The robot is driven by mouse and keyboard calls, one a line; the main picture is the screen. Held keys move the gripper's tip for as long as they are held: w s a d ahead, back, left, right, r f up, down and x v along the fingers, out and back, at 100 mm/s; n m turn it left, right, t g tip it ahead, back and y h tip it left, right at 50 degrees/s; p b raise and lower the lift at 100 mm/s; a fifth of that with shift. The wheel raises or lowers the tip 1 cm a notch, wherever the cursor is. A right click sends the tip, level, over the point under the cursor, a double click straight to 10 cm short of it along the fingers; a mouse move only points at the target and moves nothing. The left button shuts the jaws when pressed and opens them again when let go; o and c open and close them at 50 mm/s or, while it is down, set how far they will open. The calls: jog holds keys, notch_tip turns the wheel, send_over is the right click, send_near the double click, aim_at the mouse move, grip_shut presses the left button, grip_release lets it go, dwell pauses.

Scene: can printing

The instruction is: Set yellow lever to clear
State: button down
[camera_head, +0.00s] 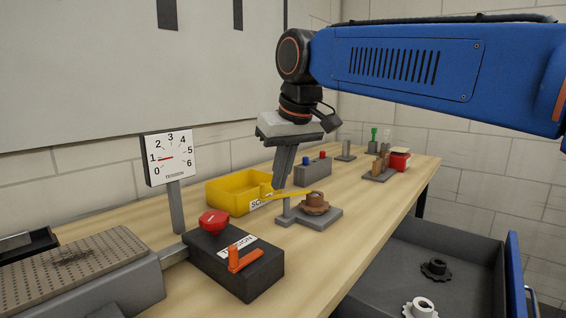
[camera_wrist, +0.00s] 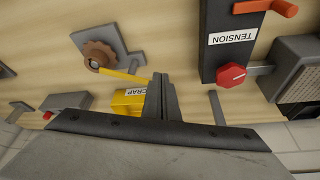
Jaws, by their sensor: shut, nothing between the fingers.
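The yellow lever (camera_head: 292,193) is a thin bar on a small grey stand with a brown toothed wheel (camera_head: 315,204). Its raised knob end points left, toward the yellow bin. In the wrist view the yellow lever (camera_wrist: 122,75) runs from the brown wheel (camera_wrist: 98,56) toward my fingers. My gripper (camera_head: 279,184) is shut and empty, pointing down beside the lever's knob end. In the wrist view my gripper (camera_wrist: 160,78) has its fingertips close to the lever's free end; I cannot tell whether they touch. No "clear" marking is readable.
A yellow scrap bin (camera_head: 228,196) stands just behind my fingers. A black tension box (camera_head: 235,268) with a red knob (camera_head: 214,222) and orange lever is at the front left, near a dial (camera_head: 169,158). A grey button box (camera_head: 313,170) stands behind. An open drawer (camera_head: 455,262) is at right.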

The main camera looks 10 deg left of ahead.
jog(key=w+a+f, duration=0.3)
jog(key=w, duration=0.1)
jog(key=shift+a, duration=0.2)
jog(key=shift+f, duration=0.1)
dwell(0.4)
jog(key=shift+a, duration=0.1)
